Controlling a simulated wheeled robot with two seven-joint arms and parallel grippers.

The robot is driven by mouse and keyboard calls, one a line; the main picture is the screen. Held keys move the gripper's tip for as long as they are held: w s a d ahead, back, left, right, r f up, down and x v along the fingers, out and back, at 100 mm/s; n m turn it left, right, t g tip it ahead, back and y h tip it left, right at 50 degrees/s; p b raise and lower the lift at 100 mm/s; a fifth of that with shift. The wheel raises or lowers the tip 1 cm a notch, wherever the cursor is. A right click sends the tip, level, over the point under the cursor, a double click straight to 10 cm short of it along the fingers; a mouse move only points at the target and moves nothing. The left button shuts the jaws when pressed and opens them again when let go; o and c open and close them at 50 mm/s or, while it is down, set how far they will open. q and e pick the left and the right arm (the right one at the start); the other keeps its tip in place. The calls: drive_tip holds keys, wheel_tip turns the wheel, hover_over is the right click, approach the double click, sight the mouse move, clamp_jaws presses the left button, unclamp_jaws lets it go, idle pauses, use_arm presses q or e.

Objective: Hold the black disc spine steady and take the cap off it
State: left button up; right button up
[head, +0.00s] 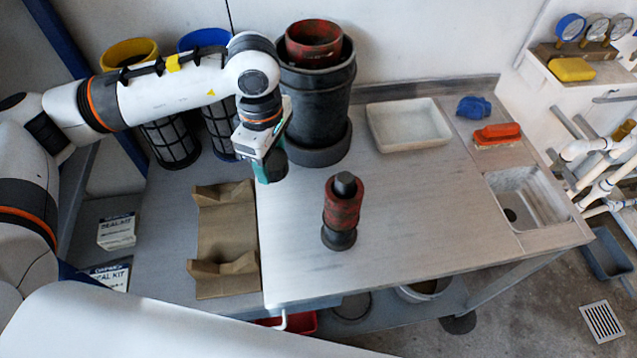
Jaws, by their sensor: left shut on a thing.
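A small upright piece (341,207) stands on the metal bench, with a worn red body, a black foot and a black knob on top. I cannot tell for certain whether it is the black disc spine with its cap. My left gripper (272,170), with teal at its fingers, is up and to the left of this piece, apart from it, in front of a large black vessel. It is shut on a small dark thing, mostly hidden by the fingers, so I cannot tell what it is. My right gripper is not in view.
The black vessel (315,110) holds a worn red cylinder (314,40). A brown cradle (226,232) lies left. The bench's middle right is clear.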

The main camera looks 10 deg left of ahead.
sight(284, 153)
use_arm(q)
drive_tip(key=n, duration=0.5)
drive_tip(key=shift+w+d+f, duration=0.15)
drive_tip(key=shift+w+d, duration=0.05)
drive_tip(key=shift+d, duration=0.05)
drive_tip(key=n, duration=0.3)
drive_tip(key=shift+w+d+f, duration=0.1)
drive_tip(key=shift+w+d, duration=0.05)
drive_tip(key=n, duration=0.5)
drive_tip(key=shift+w+d+f+p, duration=0.15)
drive_tip(key=shift+d+p, duration=0.05)
drive_tip(key=shift+p, duration=0.1)
drive_tip(key=n, duration=0.3)
drive_tip(key=shift+w+d+f, duration=0.1)
drive_tip(key=shift+f, duration=0.05)
drive_tip(key=n, duration=0.5)
drive_tip(key=shift+w+d+f, duration=0.15)
drive_tip(key=shift+d+f, duration=0.05)
drive_tip(key=n, duration=0.3)
drive_tip(key=shift+w+d+f+n+p, duration=0.1)
drive_tip(key=shift+n+p, duration=0.2)
drive_tip(key=n, duration=0.4)
drive_tip(key=shift+d+f+n, duration=0.15)
drive_tip(key=shift+f+n, duration=0.05)
drive_tip(key=shift+n, duration=0.2)
wheel_tip(284, 153, down, 10)
drive_tip(key=n+p, duration=0.1)
drive_tip(key=n, duration=0.3)
drive_tip(key=shift+w+d+f, duration=0.1)
drive_tip(key=shift+f, duration=0.15)
